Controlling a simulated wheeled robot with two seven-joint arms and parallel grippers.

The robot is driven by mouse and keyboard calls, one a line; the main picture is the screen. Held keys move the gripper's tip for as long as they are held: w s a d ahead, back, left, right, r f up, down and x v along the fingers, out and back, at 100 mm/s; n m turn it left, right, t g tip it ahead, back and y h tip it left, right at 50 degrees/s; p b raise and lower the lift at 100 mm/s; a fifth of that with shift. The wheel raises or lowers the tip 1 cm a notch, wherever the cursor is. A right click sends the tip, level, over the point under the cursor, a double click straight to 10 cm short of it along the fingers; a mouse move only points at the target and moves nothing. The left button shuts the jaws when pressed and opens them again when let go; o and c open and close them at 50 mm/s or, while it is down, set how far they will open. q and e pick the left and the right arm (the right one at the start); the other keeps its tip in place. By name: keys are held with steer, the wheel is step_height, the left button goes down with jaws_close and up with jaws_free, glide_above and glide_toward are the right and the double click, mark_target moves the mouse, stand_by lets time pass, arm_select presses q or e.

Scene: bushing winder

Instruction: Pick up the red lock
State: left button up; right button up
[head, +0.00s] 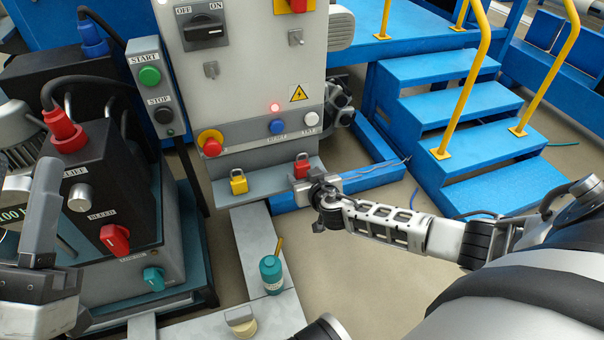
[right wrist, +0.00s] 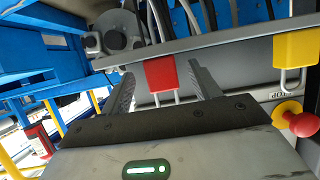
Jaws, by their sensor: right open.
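The red lock (head: 302,169) sits on the grey ledge at the bottom of the control cabinet, right of the yellow lock (head: 238,182). My right gripper (head: 301,187) is at the ledge's right end, right by the red lock. In the right wrist view the red lock (right wrist: 160,73) shows between the two open fingers, with a gap on each side; its shackle points down in this turned picture. The yellow lock (right wrist: 297,47) is off to the right there. My left gripper (head: 42,225) shows partly at the left edge, with its jaws unclear.
The grey ledge (head: 268,181) lies under a panel with a red emergency knob (head: 210,143), blue and white buttons. A teal bottle (head: 271,275) stands below on a grey surface. Blue steps (head: 470,145) with yellow rails are at right. Floor below my right forearm is clear.

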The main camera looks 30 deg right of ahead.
mark_target(305, 163)
steer(key=shift+w+d+f, duration=0.1)
steer(key=shift+w+f, duration=0.15)
steer(key=shift+w, duration=0.45)
steer(key=c, duration=1.1)
arm_select(q)
steer(key=shift+s+d+r+m+h, duration=0.1)
steer(key=shift+s+r+m+h, duration=0.35)
steer(key=shift+m+h, duration=0.3)
steer(key=shift+w+r, duration=0.15)
arm_select(e)
steer(key=shift+r, duration=0.2)
